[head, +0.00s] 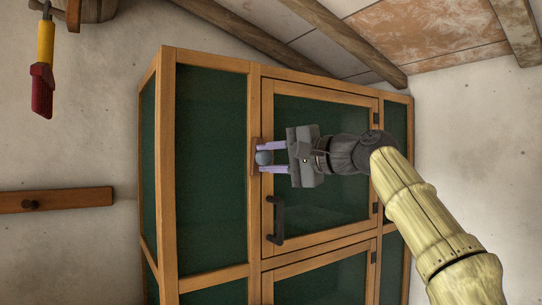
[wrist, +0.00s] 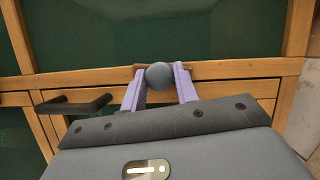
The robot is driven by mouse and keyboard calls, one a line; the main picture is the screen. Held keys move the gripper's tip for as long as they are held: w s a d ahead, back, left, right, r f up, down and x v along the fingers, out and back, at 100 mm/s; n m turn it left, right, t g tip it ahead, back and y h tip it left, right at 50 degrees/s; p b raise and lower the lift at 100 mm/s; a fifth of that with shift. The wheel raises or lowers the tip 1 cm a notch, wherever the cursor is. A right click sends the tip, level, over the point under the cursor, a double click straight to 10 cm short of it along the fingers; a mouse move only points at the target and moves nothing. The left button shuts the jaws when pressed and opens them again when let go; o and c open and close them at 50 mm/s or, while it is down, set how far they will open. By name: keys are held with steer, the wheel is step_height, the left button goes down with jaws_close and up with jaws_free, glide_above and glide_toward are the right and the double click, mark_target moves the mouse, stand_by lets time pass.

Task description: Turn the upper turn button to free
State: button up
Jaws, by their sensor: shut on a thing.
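The upper turn button (head: 256,142) is a short wooden bar with a round grey-blue knob (head: 264,158). It sits on the cabinet frame at the left edge of the upper door (head: 330,112). The bar lies lengthwise along the frame piece; part is hidden behind the knob and fingers. My gripper (head: 272,157) reaches in from the right, with one purple finger on each side of the knob, shut on it. In the wrist view, the knob (wrist: 159,75) sits between the fingertips, with the bar (wrist: 140,68) behind it. The door looks shut.
A black door handle (head: 278,220) stands out from the door just below my gripper; it is at left in the wrist view (wrist: 75,106). A wooden peg rail (head: 70,199) and a hanging yellow-and-red tool (head: 43,75) are on the left wall.

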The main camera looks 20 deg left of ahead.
steer(key=shift+f+n+h, duration=0.15)
steer(key=shift+n+h, duration=0.25)
steer(key=shift+n, duration=0.3)
stand_by(0.6)
steer(key=o, duration=1)
steer(key=b+v, duration=0.3)
steer(key=v, duration=1.4)
steer(key=shift+d, duration=0.15)
